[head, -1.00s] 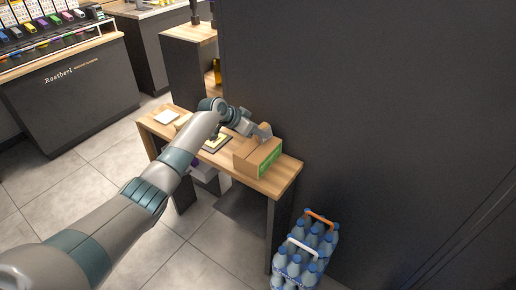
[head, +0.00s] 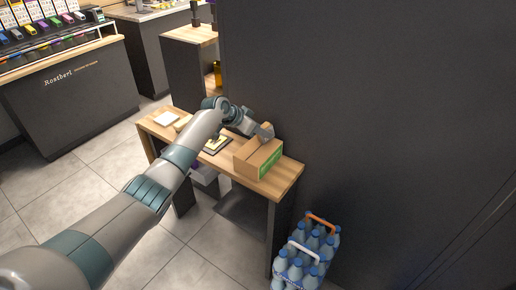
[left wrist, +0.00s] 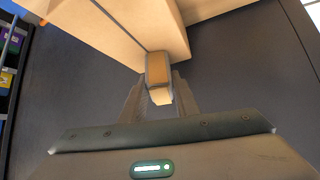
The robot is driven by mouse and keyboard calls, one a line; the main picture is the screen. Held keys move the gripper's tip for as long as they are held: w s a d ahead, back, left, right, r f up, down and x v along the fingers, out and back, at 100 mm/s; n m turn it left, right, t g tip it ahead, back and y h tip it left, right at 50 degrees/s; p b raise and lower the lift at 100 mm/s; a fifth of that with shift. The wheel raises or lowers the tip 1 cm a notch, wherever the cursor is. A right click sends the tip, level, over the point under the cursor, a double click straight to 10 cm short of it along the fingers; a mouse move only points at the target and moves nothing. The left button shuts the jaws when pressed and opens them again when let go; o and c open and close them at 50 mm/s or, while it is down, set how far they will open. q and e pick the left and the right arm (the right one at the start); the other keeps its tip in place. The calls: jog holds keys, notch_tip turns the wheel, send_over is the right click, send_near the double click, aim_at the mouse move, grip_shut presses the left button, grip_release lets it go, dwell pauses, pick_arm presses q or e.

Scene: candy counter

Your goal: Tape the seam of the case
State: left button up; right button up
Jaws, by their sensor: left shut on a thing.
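The case is a brown cardboard box (head: 257,157) with a green label, at the right end of the narrow wooden table. In the left wrist view the box (left wrist: 120,22) fills the top, with a thin seam line running along it. My left gripper (head: 264,134) is at the box's top, near its far edge. In the left wrist view its fingers (left wrist: 160,92) are shut on a small tan and grey block (left wrist: 157,70), which looks like a tape dispenser. The block is at the box's edge by the seam; I cannot tell whether they touch. My right gripper is out of view.
The wooden table (head: 285,181) stands against a dark wall (head: 370,110). A bottle pack (head: 305,255) stands on the floor at the right front. Open tiled floor lies to the left.

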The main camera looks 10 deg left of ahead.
pick_arm(q)
jog(key=shift+f, duration=0.15)
notch_tip(320, 180, up, 3)
jog(key=shift+w+d+f+p, duration=0.1)
jog(key=shift+d+f+p, duration=0.1)
jog(key=shift+p, duration=0.85)
jog(key=shift+a+r+p, duration=0.1)
jog(key=shift+r+p, duration=0.8)
jog(key=shift+r, duration=0.45)
